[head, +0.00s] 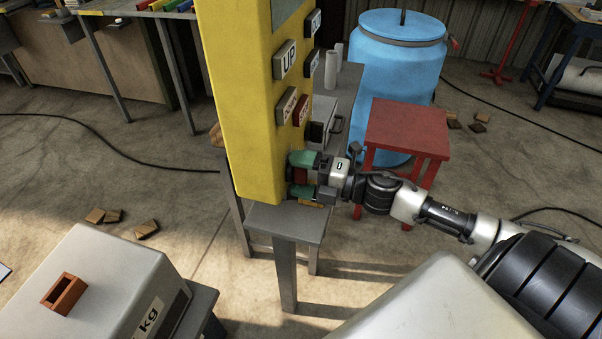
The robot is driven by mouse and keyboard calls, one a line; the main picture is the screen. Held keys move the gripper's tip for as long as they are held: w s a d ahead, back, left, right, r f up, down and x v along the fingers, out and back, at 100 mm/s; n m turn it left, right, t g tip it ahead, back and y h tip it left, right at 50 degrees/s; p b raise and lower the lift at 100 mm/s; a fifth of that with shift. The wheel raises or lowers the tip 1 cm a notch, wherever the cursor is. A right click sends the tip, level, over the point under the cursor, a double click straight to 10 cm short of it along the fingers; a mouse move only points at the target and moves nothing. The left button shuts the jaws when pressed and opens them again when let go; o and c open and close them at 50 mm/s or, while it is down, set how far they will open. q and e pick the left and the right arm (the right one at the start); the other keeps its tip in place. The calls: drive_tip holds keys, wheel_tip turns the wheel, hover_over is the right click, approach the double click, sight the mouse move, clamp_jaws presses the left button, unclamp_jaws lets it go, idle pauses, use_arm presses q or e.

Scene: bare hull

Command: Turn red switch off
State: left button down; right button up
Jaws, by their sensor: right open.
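A tall yellow control box (236,85) stands at the centre of the head view. A red switch (299,175) shows low on its right-hand face. My right gripper (294,175) comes in from the right, its green fingertips above and below the red switch. It is open, with the switch between the fingers. I cannot tell whether the fingers touch it. The gripper partly hides the switch, so its position cannot be read. My left gripper is not in view.
Several buttons, one marked UP (284,60), sit higher on the box. A grey stand (290,222) is below it. A red stool (408,128) and a blue barrel (398,85) stand behind my right arm. A light grey weight block (100,270) is at the lower left.

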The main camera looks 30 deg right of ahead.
drive_tip(key=shift+d, duration=0.1)
drive_tip(key=shift+s+d+f, duration=0.1)
drive_tip(key=shift+s+d, duration=0.1)
drive_tip(key=shift+s, duration=0.05)
drive_tip(key=b+v, duration=0.1)
drive_tip(key=v, duration=0.9)
drive_tip(key=shift+b, duration=0.4)
